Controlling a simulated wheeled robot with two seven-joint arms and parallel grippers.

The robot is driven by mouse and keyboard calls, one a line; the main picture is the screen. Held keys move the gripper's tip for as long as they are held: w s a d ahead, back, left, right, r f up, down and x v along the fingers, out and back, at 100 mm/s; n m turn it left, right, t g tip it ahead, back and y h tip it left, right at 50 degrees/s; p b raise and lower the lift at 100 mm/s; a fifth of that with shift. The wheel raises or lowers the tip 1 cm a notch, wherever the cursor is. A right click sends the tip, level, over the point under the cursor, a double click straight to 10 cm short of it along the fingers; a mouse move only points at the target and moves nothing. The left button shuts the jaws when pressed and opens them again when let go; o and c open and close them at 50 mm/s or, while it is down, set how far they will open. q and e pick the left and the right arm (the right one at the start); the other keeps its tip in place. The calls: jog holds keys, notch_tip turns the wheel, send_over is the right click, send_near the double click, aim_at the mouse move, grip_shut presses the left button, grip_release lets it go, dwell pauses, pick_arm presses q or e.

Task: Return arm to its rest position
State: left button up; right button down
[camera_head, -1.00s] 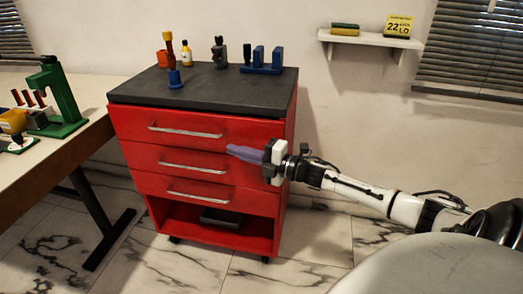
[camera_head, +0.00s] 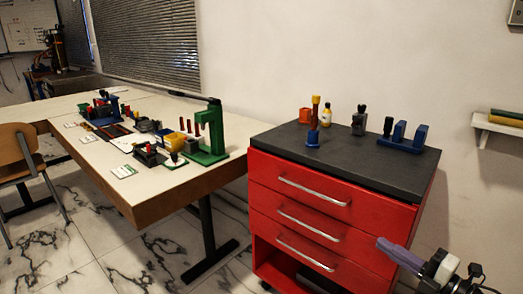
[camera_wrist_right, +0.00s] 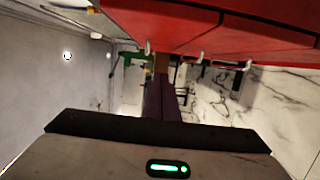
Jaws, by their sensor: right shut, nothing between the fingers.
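My right gripper (camera_head: 400,256) is at the lower right of the head view, in front of the red drawer cabinet (camera_head: 330,222). Its purple-grey fingers are together and empty, pointing left. In the right wrist view the shut fingers (camera_wrist_right: 162,98) show at the middle, with the red cabinet (camera_wrist_right: 220,25) above them. Only the gripper and a bit of the wrist of my right arm show in the head view. My left gripper is not in view.
A worktable (camera_head: 150,190) with a green press (camera_head: 211,135) stands left. A wall shelf (camera_head: 497,128) is at right. Marble floor (camera_head: 110,250) is clear in front.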

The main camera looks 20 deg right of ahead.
jog(key=s+a+f+m+g+h+p, duration=0.2)
jog(key=s+a+f+m+p, duration=0.1)
jog(key=s+a+f+m, duration=0.4)
jog(key=s+a+f+m+g+h+p, duration=0.1)
jog(key=s+a+f+m+g+p, duration=0.15)
jog(key=a+f+m, duration=0.4)
jog(key=s+a+m+g+p, duration=0.1)
jog(key=s+a+m+g, duration=0.1)
jog(key=s+a, duration=0.3)
jog(key=s+a+m+g+p, duration=0.2)
jog(key=s+a+m, duration=0.2)
jog(key=a, duration=0.7)
jog(key=shift+s+a+f, duration=0.2)
jog(key=shift+s, duration=0.75)
